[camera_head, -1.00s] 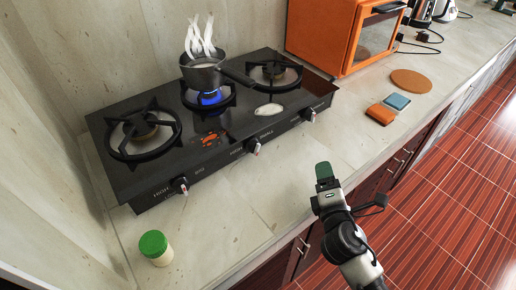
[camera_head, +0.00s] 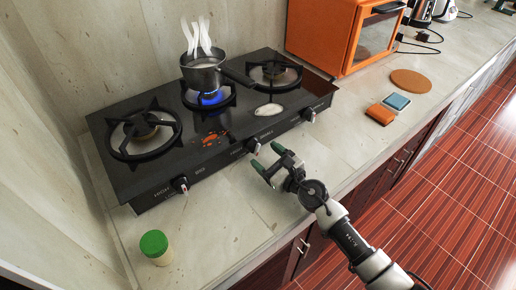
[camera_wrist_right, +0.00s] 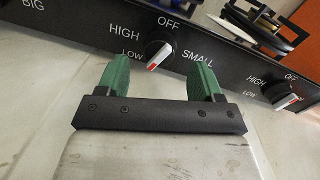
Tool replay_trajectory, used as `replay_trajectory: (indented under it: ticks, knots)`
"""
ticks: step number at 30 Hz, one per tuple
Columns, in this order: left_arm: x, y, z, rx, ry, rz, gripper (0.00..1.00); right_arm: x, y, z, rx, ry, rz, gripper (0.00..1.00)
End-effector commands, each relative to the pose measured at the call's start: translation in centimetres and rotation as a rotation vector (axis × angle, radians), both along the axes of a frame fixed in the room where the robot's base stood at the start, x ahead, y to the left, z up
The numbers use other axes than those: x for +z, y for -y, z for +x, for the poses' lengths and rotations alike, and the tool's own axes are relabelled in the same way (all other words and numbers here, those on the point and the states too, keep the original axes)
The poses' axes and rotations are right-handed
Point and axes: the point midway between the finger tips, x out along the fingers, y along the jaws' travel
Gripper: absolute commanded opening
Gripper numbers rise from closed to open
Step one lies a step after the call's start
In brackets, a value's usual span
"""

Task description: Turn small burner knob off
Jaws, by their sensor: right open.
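The small burner knob (camera_head: 253,146) is the middle knob on the front of the black stove (camera_head: 150,201). In the right wrist view the knob (camera_wrist_right: 158,54) sits beside the SMALL label, and its red-and-white pointer slants, with the lower end near LOW. A blue flame (camera_head: 211,98) burns under the pot on the middle burner. My right gripper (camera_head: 268,157) is open and empty, with green fingertips just in front of the knob. In the wrist view the knob appears between and beyond the fingers (camera_wrist_right: 160,80), apart from them. My left gripper is not in view.
A steaming pot (camera_head: 203,77) stands on the middle burner. Other knobs (camera_head: 180,185) (camera_head: 309,115) sit to either side. A green-lidded jar (camera_head: 155,247) stands at the front left. An orange oven (camera_head: 325,35) is at the back right. The counter before the stove is mostly clear.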

Motion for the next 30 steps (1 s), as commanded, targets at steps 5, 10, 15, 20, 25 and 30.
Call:
replay_trajectory:
  ticks: [5, 10, 15, 20, 25, 30]
  knots:
    - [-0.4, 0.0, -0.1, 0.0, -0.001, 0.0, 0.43, -0.1, -1.6, 2.1, -0.001, 0.0, 0.002, 0.66]
    - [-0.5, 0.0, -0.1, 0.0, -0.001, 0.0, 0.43, 0.0, -2.3, 3.0, -0.001, -0.001, 0.002, 0.66]
    - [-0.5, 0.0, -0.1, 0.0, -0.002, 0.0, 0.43, 0.0, -2.4, 3.1, -0.001, -0.001, 0.002, 0.66]
    - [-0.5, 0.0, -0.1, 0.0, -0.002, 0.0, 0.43, 0.0, -2.3, 3.0, -0.001, -0.001, 0.002, 0.59]
    - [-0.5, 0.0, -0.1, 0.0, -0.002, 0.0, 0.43, 0.0, -2.3, 3.0, -0.001, -0.001, 0.002, 0.33]
    - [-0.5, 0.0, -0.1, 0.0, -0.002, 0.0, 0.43, 0.0, -2.3, 3.0, -0.001, -0.002, 0.003, 0.17]
